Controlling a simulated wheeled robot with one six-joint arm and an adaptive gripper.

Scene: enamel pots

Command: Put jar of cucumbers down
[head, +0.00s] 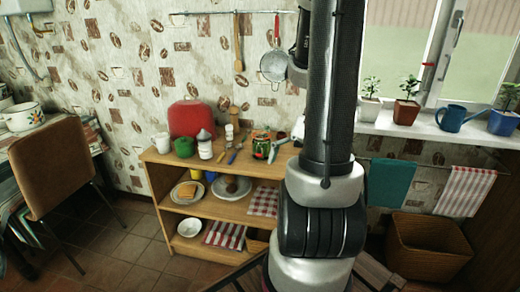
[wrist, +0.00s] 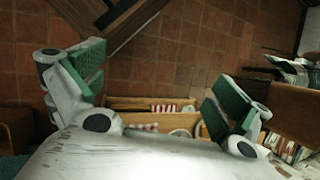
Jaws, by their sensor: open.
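The jar of cucumbers (head: 261,144), a small green glass jar with some red at its top, stands upright on the top board of the wooden shelf unit (head: 225,162), near its right end. My gripper (wrist: 155,92) is open in the wrist view, with its green-padded fingers wide apart and nothing between them. In the head view a pale grey and green piece just right of the jar looks like one of my fingers. My arm hides the rest of the gripper there. I cannot tell whether it touches the jar. The jar does not show in the wrist view.
On the shelf top stand a red bread bin (head: 191,118), a white canister (head: 205,148), a green cup (head: 184,147) and a white mug (head: 161,142). Plates and checked cloths lie on the boards below. A wicker basket (head: 425,250) stands at the right.

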